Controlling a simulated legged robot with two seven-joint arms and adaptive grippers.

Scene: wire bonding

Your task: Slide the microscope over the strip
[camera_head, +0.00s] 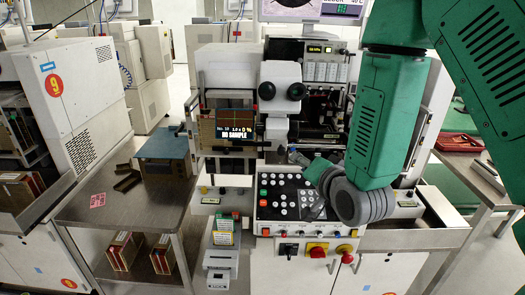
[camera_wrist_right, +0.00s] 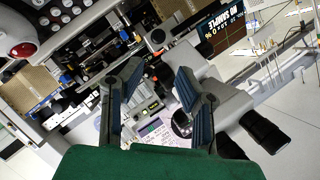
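The microscope (camera_head: 281,85) is a white head with two black eyepieces, at the upper middle of the bonding machine. In the right wrist view its pale body (camera_wrist_right: 225,97) and black eyepieces lie at the right, beside and partly behind one finger. My right gripper (camera_head: 301,157) is below and right of the microscope, in front of the machine. In the wrist view its two dark blue-grey fingers (camera_wrist_right: 160,72) are spread with nothing held between them. Whether a finger touches the microscope cannot be told. The strip cannot be made out. My left gripper is not in view.
A small monitor (camera_head: 235,130) reading "NO SAMPLE" stands left of the microscope. A control panel (camera_head: 283,194) with buttons and a red knob (camera_head: 318,250) lies below my right gripper.

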